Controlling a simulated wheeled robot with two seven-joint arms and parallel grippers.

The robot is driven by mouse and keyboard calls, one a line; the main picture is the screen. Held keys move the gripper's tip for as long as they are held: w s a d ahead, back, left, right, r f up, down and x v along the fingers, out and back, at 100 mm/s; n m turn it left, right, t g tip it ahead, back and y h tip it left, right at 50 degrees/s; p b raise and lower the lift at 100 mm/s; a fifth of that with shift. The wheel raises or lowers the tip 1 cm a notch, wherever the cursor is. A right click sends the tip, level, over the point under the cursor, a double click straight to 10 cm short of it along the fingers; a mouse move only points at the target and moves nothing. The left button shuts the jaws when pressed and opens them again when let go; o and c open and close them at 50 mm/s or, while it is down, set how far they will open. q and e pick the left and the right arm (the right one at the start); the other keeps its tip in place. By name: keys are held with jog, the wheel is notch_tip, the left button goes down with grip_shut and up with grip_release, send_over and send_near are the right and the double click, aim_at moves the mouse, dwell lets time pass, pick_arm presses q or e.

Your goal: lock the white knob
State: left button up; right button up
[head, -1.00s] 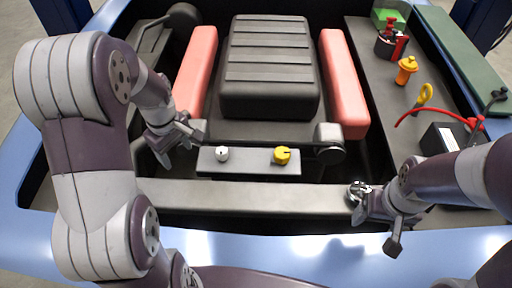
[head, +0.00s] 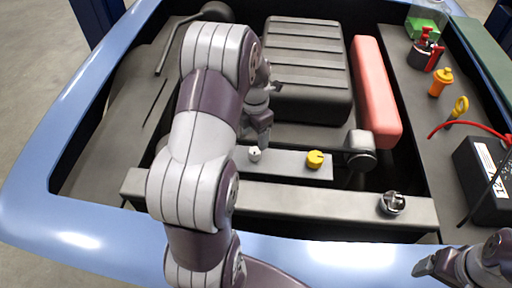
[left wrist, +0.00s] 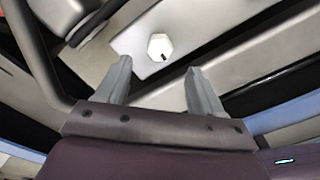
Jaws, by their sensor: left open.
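The white knob (head: 255,154) sits on a grey panel (head: 284,164) at the front of the engine bay, left of a yellow knob (head: 315,159). In the left wrist view the white knob (left wrist: 160,47) is a pale, many-sided cap with a small dark mark near its lower edge. My left gripper (head: 270,112) is close above and behind the knob in the head view. In the left wrist view its fingers (left wrist: 157,66) are open and empty, with the knob just beyond the tips and between their lines. My right gripper (head: 432,266) is at the lower right, partly cut off.
A ribbed black box (head: 306,65) stands behind the panel, with a red cover (head: 376,90) to its right. A round metal cap (head: 392,203) is on the front beam. A black battery (head: 484,180) with a red cable is at the right.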

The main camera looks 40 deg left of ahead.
aim_at(255, 150)
pick_arm(q)
notch_tip(255, 150, down, 7)
jog(key=shift+r, duration=0.15)
jog(key=c, duration=1.1)
jog(key=shift+o, duration=0.2)
jog(key=m+p, duration=0.1)
jog(key=m, duration=0.2)
jog(key=shift+r, duration=0.15)
jog(key=m+p, duration=0.2)
jog(key=m, duration=0.3)
jog(key=shift+m, duration=0.3)
jog(key=m+p, duration=0.1)
jog(key=m, duration=0.3)
jog(key=shift+m+p, duration=0.35)
jog(key=shift+m, duration=2.35)
